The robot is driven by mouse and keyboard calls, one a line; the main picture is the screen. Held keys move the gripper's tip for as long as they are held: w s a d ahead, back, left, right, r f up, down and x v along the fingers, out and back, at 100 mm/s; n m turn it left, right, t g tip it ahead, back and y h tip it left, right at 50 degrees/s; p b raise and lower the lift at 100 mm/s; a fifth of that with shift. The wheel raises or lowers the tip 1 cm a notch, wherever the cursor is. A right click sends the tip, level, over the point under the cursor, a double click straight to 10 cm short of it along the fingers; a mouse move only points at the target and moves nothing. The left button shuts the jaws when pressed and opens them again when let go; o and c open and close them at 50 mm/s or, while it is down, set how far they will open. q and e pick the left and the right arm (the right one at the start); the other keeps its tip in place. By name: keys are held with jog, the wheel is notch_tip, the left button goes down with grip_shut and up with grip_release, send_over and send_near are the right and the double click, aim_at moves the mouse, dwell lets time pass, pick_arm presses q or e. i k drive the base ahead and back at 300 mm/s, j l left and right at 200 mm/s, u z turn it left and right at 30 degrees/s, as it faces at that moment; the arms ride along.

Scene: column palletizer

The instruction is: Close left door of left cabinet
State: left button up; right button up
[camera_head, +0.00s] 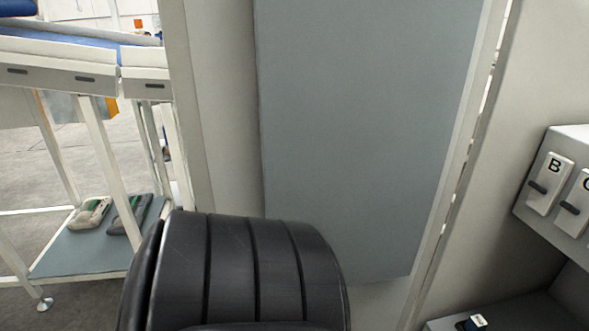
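A tall flat grey panel (365,130) in a pale frame fills the middle of the head view. It looks like a door or a cabinet side, but I cannot tell which. No handle shows on it. A narrow slit with bright spots runs along its right side, beside a pale wall (525,80). I cannot make out which part is the left door of the left cabinet or whether it is open. Neither of my grippers is in view.
A black ribbed form like a seat back (240,270) stands low in front of the panel. A control box (555,185) with switches marked B and C is at right.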

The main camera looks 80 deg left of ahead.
aim_at(355, 121)
jog(key=k+j+z, duration=0.15)
jog(key=k+j, duration=0.2)
jog(key=j, duration=0.3)
jog(key=k+j+z, duration=0.2)
jog(key=k+j, duration=0.15)
jog(key=j, duration=0.25)
jog(key=k+j+z, duration=0.15)
jog(key=k+j, duration=0.25)
jog(key=j, duration=0.15)
